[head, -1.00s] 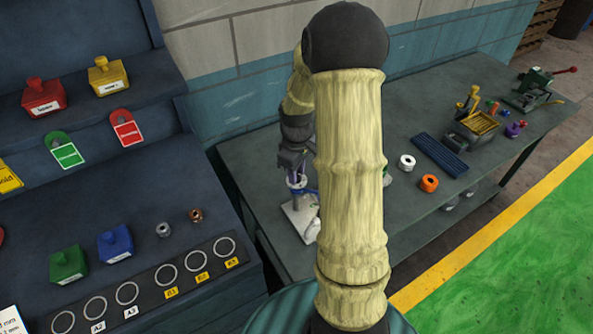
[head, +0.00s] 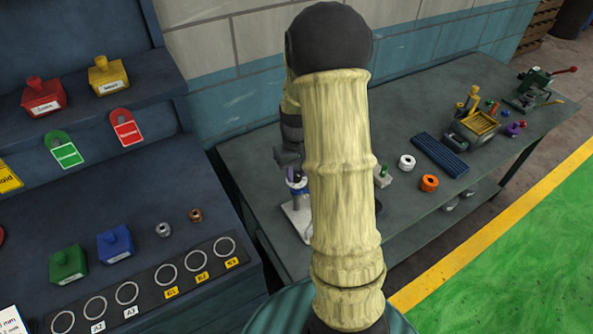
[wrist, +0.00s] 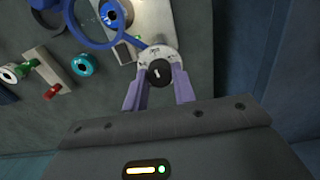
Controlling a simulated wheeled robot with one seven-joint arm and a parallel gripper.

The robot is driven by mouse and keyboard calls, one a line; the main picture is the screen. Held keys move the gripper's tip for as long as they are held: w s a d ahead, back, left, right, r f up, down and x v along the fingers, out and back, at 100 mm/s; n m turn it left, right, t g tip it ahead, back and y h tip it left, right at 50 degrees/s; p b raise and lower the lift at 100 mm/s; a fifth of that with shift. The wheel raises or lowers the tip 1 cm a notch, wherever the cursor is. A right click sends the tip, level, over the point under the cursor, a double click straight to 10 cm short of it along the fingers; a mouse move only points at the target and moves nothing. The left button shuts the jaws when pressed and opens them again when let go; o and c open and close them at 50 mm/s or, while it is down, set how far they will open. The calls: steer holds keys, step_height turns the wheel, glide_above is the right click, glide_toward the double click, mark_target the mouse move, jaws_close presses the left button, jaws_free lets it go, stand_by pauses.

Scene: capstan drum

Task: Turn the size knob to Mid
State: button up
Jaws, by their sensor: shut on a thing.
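The size knob (wrist: 160,72) is a small black knob with a white mark, on a round pale dial (wrist: 173,54) at the end of a pale metal plate (wrist: 155,20). The dial's labels are too small to read. My gripper (wrist: 160,80) has purple fingers, one on each side of the knob, and is shut on it. In the head view the plate (head: 297,222) shows left of my arm on the bench, with the blue ring part (head: 298,187) above it. My arm hides the knob there.
On the bench (head: 400,225) stand a white ring (head: 407,162), an orange ring (head: 429,183) and a blue ribbed tray (head: 440,155). A dark shelf unit with colored blocks stands left.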

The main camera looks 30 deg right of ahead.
mark_target(296, 173)
steer(key=shift+m, duration=0.5)
steer(key=shift+w, duration=0.1)
steer(key=o, duration=1)
steer(key=shift+r, duration=0.1)
step_height(296, 173, up, 17)
steer(key=shift+r+b, duration=0.15)
steer(key=shift+b, duration=0.75)
steer(key=s+a+f+t, duration=0.1)
steer(key=s+a+f, duration=0.2)
steer(key=s+a, duration=0.1)
steer(key=s+a+f, duration=0.4)
steer(key=a, duration=0.1)
steer(key=s+a+f+n+t, duration=0.1)
steer(key=s+a+f, duration=0.3)
steer(key=shift+s+a+f+t, duration=0.2)
steer(key=shift+s+t, duration=0.05)
steer(key=shift+t, duration=0.05)
